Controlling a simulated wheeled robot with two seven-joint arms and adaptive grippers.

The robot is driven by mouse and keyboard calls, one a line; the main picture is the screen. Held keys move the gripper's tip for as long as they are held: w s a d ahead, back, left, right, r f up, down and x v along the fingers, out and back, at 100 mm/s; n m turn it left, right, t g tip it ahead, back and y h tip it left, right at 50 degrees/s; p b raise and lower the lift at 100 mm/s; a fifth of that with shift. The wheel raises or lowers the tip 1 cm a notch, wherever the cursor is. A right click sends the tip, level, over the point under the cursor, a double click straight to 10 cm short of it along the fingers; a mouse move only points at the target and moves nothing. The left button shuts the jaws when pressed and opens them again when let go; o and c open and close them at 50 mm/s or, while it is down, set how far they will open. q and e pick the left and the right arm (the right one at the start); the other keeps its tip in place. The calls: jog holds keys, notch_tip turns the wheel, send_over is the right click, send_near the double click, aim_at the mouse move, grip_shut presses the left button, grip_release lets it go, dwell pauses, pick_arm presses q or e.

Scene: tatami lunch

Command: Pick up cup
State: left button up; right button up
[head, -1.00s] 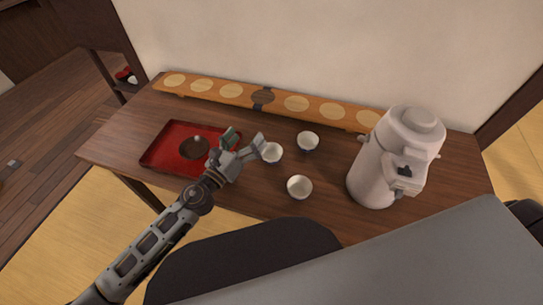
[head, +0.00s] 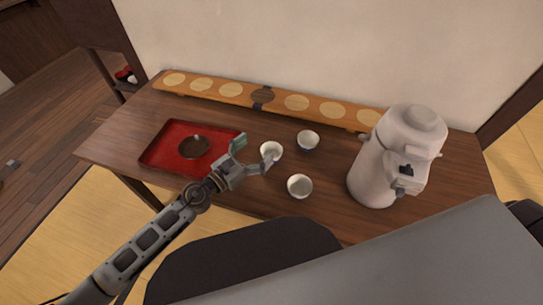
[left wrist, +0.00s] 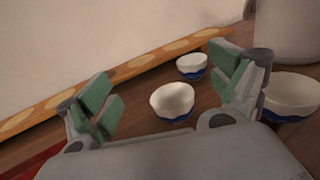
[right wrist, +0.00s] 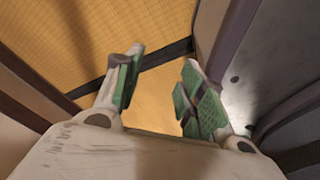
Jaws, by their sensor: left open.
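Three white cups with blue bases stand upright on the wooden table. The nearest to my left gripper (head: 255,154) is the left cup (head: 271,151). The back cup (head: 308,140) and the front cup (head: 299,186) stand to its right. My left gripper is open and empty. In the left wrist view the left cup (left wrist: 172,101) lies ahead between the open fingers, apart from them. The back cup (left wrist: 191,67) shows beyond it, and the front cup (left wrist: 291,95) is right of the right finger. My right gripper (right wrist: 158,92) is open and empty, away from the cups.
A red tray (head: 158,158) with a dark round item (head: 194,147) lies left of the gripper. A tall white dispenser (head: 385,165) stands right of the cups. A long wooden board with pale circles (head: 230,92) runs along the wall.

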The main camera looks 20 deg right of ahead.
pick_arm(q)
jog(key=shift+f+b, duration=1.5)
jog(key=shift+f, duration=0.8)
jog(key=shift+f+b, duration=0.85)
jog(key=shift+f, duration=0.45)
jog(key=shift+w+d, duration=0.15)
jog(key=shift+d, duration=0.05)
jog(key=shift+w+d, duration=0.2)
jog(key=shift+d, duration=0.1)
pick_arm(e)
jog(key=w+a+r, duration=0.5)
jog(key=w, duration=0.3)
jog(key=shift+w+a+y, duration=0.2)
jog(key=shift+a+y, duration=0.1)
jog(key=shift+a, duration=0.05)
